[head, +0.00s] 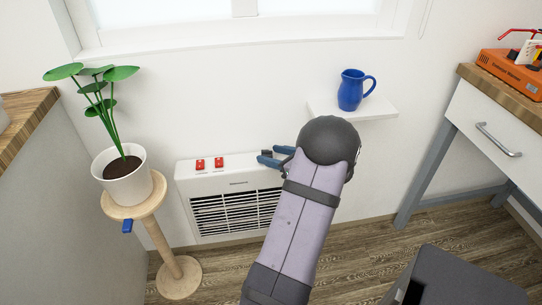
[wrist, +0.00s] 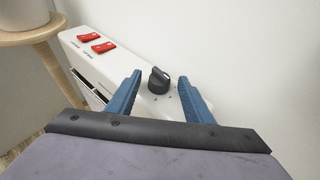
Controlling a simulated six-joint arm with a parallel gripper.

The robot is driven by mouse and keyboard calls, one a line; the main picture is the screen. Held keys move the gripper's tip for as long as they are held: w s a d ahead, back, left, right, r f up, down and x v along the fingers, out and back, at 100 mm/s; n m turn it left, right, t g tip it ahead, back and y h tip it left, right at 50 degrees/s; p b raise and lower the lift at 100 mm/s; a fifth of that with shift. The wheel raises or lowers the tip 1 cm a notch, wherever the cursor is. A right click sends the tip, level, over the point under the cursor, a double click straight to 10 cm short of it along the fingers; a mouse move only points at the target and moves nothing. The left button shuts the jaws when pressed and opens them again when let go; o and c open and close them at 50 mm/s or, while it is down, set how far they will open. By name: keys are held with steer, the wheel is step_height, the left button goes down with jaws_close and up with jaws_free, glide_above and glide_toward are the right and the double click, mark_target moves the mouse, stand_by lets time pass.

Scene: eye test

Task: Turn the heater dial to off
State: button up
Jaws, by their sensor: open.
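The white heater (head: 236,184) stands against the wall below the window, with a dark grille on its front. Its black dial (wrist: 158,80) sits on the top panel, with small marks around it in the wrist view. In the head view a small dark part of the dial (head: 266,153) shows by the fingers. My gripper (wrist: 168,88) is open, its blue fingers on either side of the dial, with gaps between them and the knob. It also shows in the head view (head: 268,158), partly hidden behind my wrist. I cannot read which setting the dial points to.
Two red switches (wrist: 95,42) sit on the heater's top, left of the dial. A potted plant (head: 124,178) stands on a round wooden stand (head: 180,277) at left. A blue jug (head: 350,92) stands on a small wall shelf (head: 376,112) above right. A wooden-topped desk (head: 505,88) is at right.

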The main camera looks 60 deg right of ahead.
steer(key=shift+w+f, duration=0.15)
steer(key=shift+w, duration=0.3)
steer(key=c, duration=1)
steer(key=shift+d, duration=0.1)
steer(key=shift+d+r+n+y+p, duration=0.2)
steer(key=shift+n+y+p, duration=0.7)
steer(key=shift+y+p, duration=0.15)
steer(key=shift+d+f+n+y+p, duration=0.15)
steer(key=shift+n+y+p, duration=0.3)
steer(key=shift+n+y, duration=1.2)
